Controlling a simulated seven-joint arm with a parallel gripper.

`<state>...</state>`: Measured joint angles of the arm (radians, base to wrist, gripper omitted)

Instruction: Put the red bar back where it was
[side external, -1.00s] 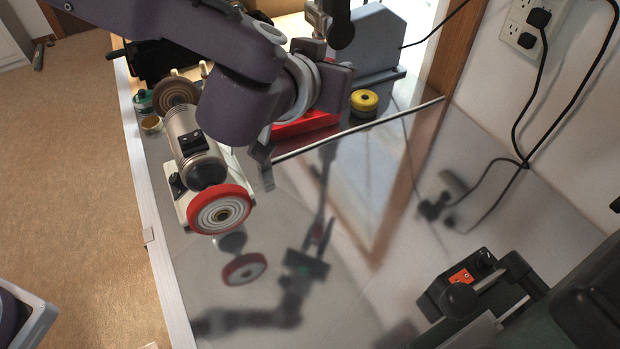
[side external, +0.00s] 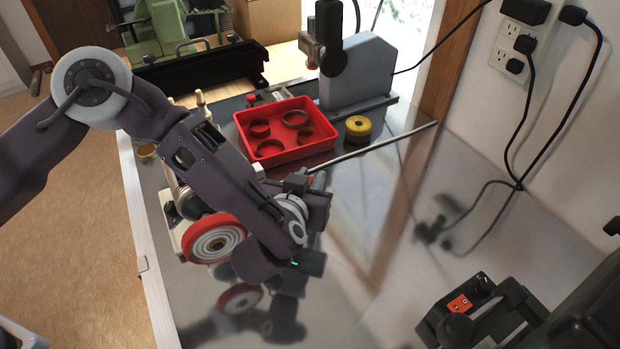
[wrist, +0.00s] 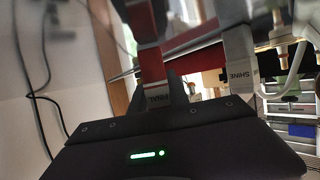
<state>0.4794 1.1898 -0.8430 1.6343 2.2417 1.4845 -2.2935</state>
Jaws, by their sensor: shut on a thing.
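My gripper (side external: 298,178) is low over the shiny table, in front of the red tray. In the side view the arm and fingers hide most of the bar. I cannot see whether it touches anything.
A thin grey rod (side external: 385,143) runs right of my gripper. A red-rimmed wheel (side external: 213,238) stands close at left. The table's right middle is clear.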

